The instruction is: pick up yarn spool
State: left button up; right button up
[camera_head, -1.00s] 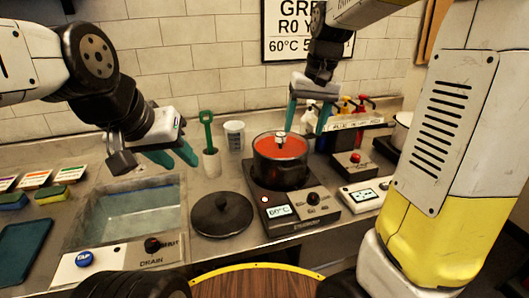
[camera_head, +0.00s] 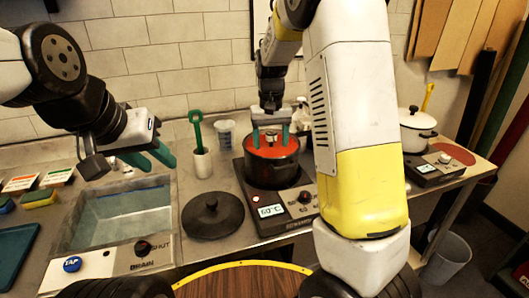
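I cannot make out a yarn spool for certain. A black pot (camera_head: 272,170) of red liquid stands on a hotplate. A small pale item (camera_head: 270,138) shows at the liquid's surface; it is too small to identify. My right gripper (camera_head: 271,140) points down over the pot, its teal fingers apart on either side of the pale item. Contact with it cannot be seen. My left gripper (camera_head: 150,158) is open and empty above the sink's back right corner, left of the pot.
A black lid (camera_head: 212,214) lies left of the hotplate (camera_head: 292,207). A white cup (camera_head: 202,163) with a green tool and a beaker (camera_head: 225,132) stand behind. The sink (camera_head: 125,215) is at left.

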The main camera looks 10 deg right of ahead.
jog(key=shift+f, duration=0.35)
jog(key=shift+r, duration=0.1)
grip_shut()
